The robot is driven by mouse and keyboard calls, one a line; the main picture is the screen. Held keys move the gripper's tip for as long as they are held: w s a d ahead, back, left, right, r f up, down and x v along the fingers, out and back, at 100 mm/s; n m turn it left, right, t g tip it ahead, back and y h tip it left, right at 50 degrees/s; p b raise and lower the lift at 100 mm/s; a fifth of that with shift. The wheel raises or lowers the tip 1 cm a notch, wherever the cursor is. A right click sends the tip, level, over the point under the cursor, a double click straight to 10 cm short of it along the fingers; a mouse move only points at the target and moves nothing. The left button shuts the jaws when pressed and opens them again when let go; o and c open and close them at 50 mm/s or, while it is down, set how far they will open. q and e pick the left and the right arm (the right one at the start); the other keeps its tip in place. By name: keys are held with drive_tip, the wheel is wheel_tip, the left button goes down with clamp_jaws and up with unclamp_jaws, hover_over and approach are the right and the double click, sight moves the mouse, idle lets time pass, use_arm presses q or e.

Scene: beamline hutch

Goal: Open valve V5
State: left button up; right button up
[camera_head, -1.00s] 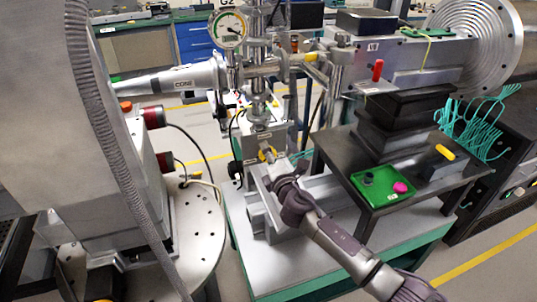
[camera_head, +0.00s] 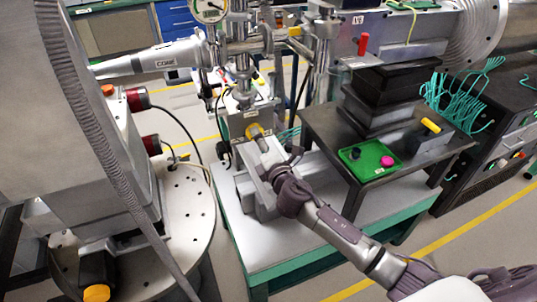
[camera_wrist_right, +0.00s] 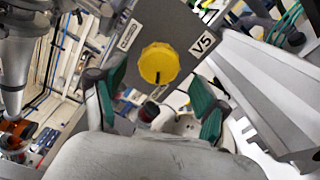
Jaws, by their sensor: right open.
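Valve V5 is a round yellow knob (camera_wrist_right: 158,63) on a grey panel, beside a label (camera_wrist_right: 206,42) reading V5. A label (camera_wrist_right: 128,35) reading CLOSED is up-left of it, and another label (camera_wrist_right: 140,98), too blurred to read, is below. A dark mark is on the knob's lower part. My right gripper (camera_wrist_right: 159,92) is open, its green-padded fingers on either side of the knob's line; I see no contact. In the head view the knob (camera_head: 254,131) is just beyond my right gripper (camera_head: 267,152). My left gripper is not in view.
A black table (camera_head: 330,126) with a green tray (camera_head: 366,157) stands right of my right arm. A large grey vessel with a ribbed hose (camera_head: 100,150) is at left. Pipes and a gauge (camera_head: 209,8) rise behind the valve. A pale bench top (camera_head: 275,248) lies below the arm.

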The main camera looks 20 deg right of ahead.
drive_tip(key=s, duration=0.8)
drive_tip(key=shift+d, duration=0.15)
drive_tip(key=shift+w, duration=0.1)
drive_tip(key=s+d+f+m+g+h, duration=0.1)
drive_tip(key=s+d+f+m+g, duration=0.15)
drive_tip(key=f, duration=0.85)
drive_tip(key=s+d+f+m+g, duration=0.1)
drive_tip(key=d+f+m+g, duration=0.15)
drive_tip(key=f, duration=0.85)
drive_tip(key=s+f+m+g, duration=0.45)
drive_tip(key=s+f, duration=0.65)
drive_tip(key=f, duration=0.5)
drive_tip(key=s+f+m+g, duration=0.2)
drive_tip(key=s+f, duration=0.3)
drive_tip(key=s, duration=0.6)
drive_tip(key=s+a+f+m+g, duration=0.1)
drive_tip(key=s+f+m+g, duration=0.2)
drive_tip(key=s, duration=0.9)
drive_tip(key=s+f+m+g, duration=0.2)
drive_tip(key=s+f+m, duration=0.3)
drive_tip(key=s+f, duration=0.4)
drive_tip(key=shift+s+a+f, duration=0.25)
drive_tip(key=shift+s+a, duration=0.15)
drive_tip(key=shift+s, duration=0.8)
